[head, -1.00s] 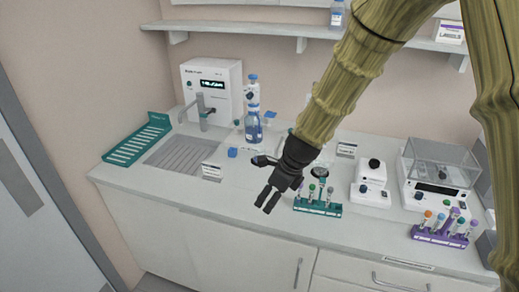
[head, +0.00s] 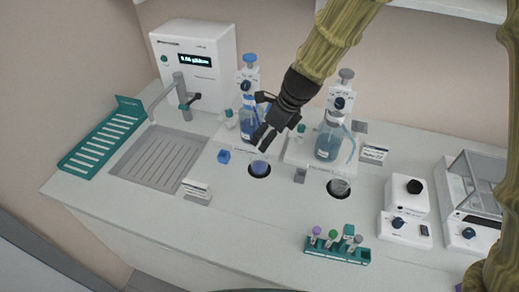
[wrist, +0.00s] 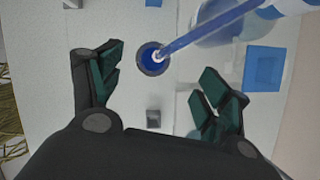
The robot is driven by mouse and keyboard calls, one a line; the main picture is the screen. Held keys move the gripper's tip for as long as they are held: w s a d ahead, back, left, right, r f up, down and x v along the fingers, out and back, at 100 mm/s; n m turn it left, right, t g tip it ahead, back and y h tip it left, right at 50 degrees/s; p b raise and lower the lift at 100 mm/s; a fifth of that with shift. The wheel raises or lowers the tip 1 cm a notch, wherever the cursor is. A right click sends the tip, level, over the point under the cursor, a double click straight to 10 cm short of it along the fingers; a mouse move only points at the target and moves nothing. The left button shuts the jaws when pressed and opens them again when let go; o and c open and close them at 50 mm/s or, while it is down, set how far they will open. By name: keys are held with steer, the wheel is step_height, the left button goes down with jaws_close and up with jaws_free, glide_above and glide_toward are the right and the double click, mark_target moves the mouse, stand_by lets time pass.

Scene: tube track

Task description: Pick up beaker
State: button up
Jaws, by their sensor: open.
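A small clear beaker with blue liquid (head: 260,167) stands on a dark round pad on the counter, in front of the left blue-liquid bottle. In the wrist view the beaker (wrist: 152,58) shows from above as a blue disc with a dark rim, between and beyond my fingertips. A second small beaker (head: 339,185) stands on another dark pad to the right and looks nearly clear. My gripper (head: 263,118) is open and empty, above and behind the blue beaker. It also shows in the wrist view (wrist: 158,72) with its fingers spread wide.
A dispenser bottle (head: 249,125) stands close beside my gripper; a second bottle (head: 328,138) is to its right. A blue spout (wrist: 205,32) crosses the wrist view near the beaker. A tube rack (head: 338,250) is at the front, a sink (head: 160,160) at left.

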mark_target(260, 154)
steer(key=shift+s+a+f+p, duration=0.45)
steer(key=shift+s+f, duration=0.15)
steer(key=shift+f, duration=0.25)
steer(key=x, duration=0.2)
steer(key=p+x, duration=0.1)
steer(key=x, duration=0.1)
steer(key=d+p+x, duration=0.1)
steer(key=x, duration=0.1)
steer(key=shift+w+f, duration=0.2)
steer(key=shift+w, duration=0.1)
steer(key=shift+a+f+p, duration=0.15)
steer(key=shift+f+p, duration=0.2)
steer(key=shift+f, duration=0.25)
steer(key=shift+w+a+f, duration=0.15)
steer(key=shift+w+f, duration=0.05)
steer(key=shift+f, duration=0.4)
steer(key=shift+s, duration=0.1)
steer(key=shift+c, duration=0.6)
steer(key=c, duration=0.9)
